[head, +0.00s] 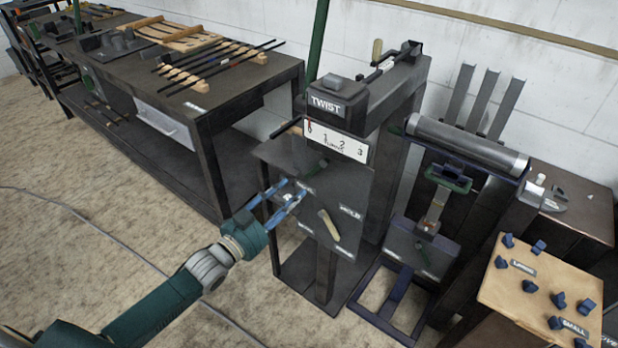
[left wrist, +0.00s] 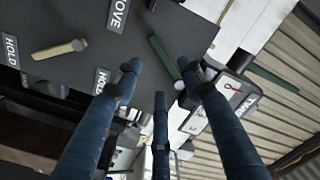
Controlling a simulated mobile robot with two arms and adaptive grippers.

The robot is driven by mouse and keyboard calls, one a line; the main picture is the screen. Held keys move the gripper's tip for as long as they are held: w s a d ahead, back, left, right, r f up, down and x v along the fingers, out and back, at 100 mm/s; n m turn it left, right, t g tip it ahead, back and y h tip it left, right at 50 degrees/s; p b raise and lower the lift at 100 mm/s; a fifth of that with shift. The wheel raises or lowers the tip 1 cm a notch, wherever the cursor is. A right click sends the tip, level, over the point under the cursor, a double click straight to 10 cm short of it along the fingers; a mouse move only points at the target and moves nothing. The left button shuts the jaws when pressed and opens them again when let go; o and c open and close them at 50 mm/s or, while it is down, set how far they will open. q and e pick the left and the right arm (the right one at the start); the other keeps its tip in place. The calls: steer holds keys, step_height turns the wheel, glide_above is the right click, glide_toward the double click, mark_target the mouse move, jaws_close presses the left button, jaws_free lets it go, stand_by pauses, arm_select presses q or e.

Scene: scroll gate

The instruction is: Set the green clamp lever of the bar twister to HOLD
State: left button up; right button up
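The bar twister (head: 345,100) stands at centre with a TWIST sign and a dark panel (head: 285,156). A short green lever (head: 317,168) is on the panel's upper part; it also shows in the left wrist view (left wrist: 162,55). I cannot tell which label it is set to. A cream-handled lever (head: 328,226) sits lower on the panel. In the left wrist view, HOLD (left wrist: 102,80) and MOVE (left wrist: 118,15) labels show on the panel. My left gripper (head: 291,188) is open in front of the panel, its blue fingers spread near the green lever. Contact is unclear. My right gripper is out of view.
A dark workbench (head: 235,85) with rods and wooden racks stands at the left. A roller machine (head: 465,145) stands right of the twister. A wooden board (head: 505,290) with several dark blue pieces is at the lower right. The floor at left is mostly clear.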

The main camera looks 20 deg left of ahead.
mark_target(312, 175)
arm_select(q)
steer(key=x, duration=0.7)
steer(key=shift+w+d, duration=0.1)
steer(key=shift+w, duration=0.2)
steer(key=shift+w+d+f, duration=0.1)
steer(key=shift+w+d, duration=0.1)
steer(key=shift+w, duration=0.25)
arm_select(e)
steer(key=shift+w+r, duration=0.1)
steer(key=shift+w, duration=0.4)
arm_select(q)
jaws_close()
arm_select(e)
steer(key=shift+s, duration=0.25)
